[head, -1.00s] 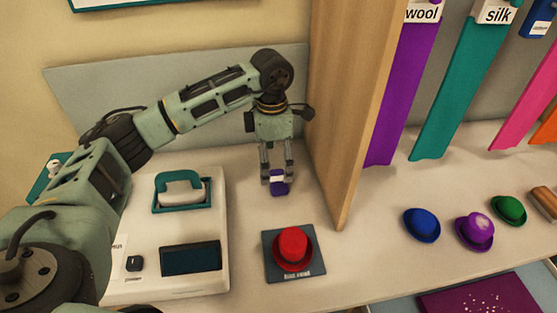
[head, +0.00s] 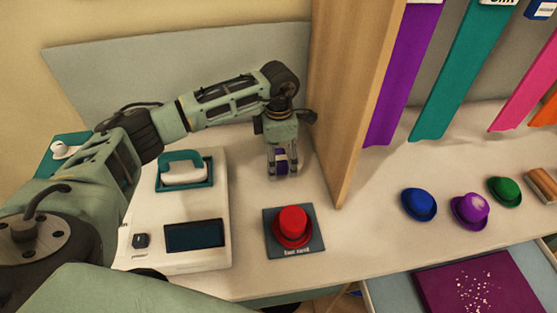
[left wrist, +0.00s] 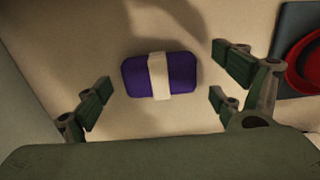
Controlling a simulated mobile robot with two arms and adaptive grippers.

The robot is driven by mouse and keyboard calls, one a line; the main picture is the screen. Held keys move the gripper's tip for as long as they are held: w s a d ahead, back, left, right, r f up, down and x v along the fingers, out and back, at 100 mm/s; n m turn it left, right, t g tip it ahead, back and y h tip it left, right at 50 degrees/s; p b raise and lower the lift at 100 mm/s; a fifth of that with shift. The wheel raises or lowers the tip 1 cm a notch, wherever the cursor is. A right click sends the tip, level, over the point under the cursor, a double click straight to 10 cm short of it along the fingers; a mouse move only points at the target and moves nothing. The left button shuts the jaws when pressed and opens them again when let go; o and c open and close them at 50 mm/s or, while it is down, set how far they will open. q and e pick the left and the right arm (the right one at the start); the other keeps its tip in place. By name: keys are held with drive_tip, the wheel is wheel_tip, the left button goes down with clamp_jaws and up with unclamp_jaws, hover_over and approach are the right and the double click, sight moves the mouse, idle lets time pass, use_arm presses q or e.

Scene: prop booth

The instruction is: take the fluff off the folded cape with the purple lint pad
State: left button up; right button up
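The purple lint pad (head: 281,157) with a white band lies on the counter. My left gripper (head: 282,168) is over it, pointing down, with its fingers on either side. In the left wrist view the purple lint pad (left wrist: 182,76) lies between the spread fingers, with gaps on both sides. The gripper is open and holds nothing. The folded cape (head: 435,283), dark purple with white fluff (head: 475,286) specks, lies at the bottom right, partly cut off by the picture edge. My right gripper is not in view.
A wooden divider (head: 357,100) stands right of my left gripper. A red hat (head: 292,223) sits on a dark mat in front. A white device (head: 140,225) with a teal-handled pad (head: 184,170) is to the left. Several small hats, including a blue one (head: 419,202), stand beyond the divider.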

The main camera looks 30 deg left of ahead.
sight(279, 158)
use_arm(q)
drive_tip(key=c, duration=1.2)
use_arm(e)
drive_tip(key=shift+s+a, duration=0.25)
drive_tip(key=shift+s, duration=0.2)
use_arm(q)
wheel_tip(279, 158, up, 9)
drive_tip(key=shift+r+b, duration=0.1)
drive_tip(key=shift+b, duration=0.7)
drive_tip(key=shift+r, duration=0.45)
drive_tip(key=o, duration=0.5)
drive_tip(key=c, duration=0.4)
drive_tip(key=shift+o, duration=0.2)
drive_tip(key=shift+f, duration=0.1)
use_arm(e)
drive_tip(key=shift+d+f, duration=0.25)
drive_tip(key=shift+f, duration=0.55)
